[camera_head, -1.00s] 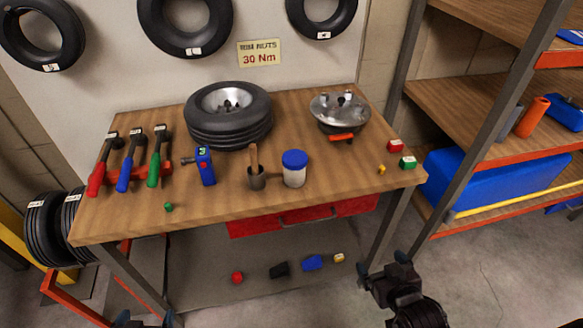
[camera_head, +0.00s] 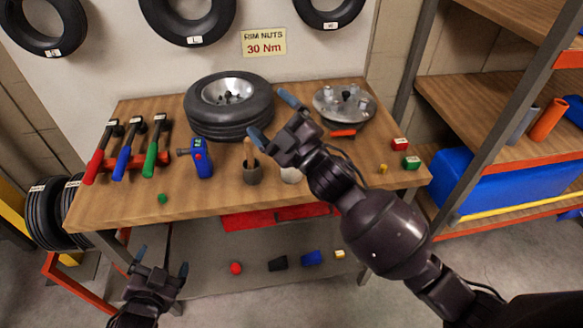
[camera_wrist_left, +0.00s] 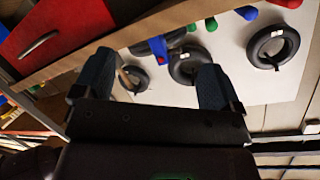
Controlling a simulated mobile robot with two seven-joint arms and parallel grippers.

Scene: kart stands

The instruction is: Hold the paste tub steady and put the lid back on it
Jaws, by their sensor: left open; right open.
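The white paste tub (camera_head: 290,175) stands on the workbench, mostly hidden behind my right gripper; only part of its white lower body shows. Its top and the lid are hidden now. My right gripper (camera_head: 272,118) is open, its fingers spread above and in front of the tub in the picture, with nothing between them. I cannot tell whether it touches the tub. My left gripper (camera_head: 161,260) is open and empty, low in front of the bench's front edge. Its spread fingers also show in the left wrist view (camera_wrist_left: 153,78).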

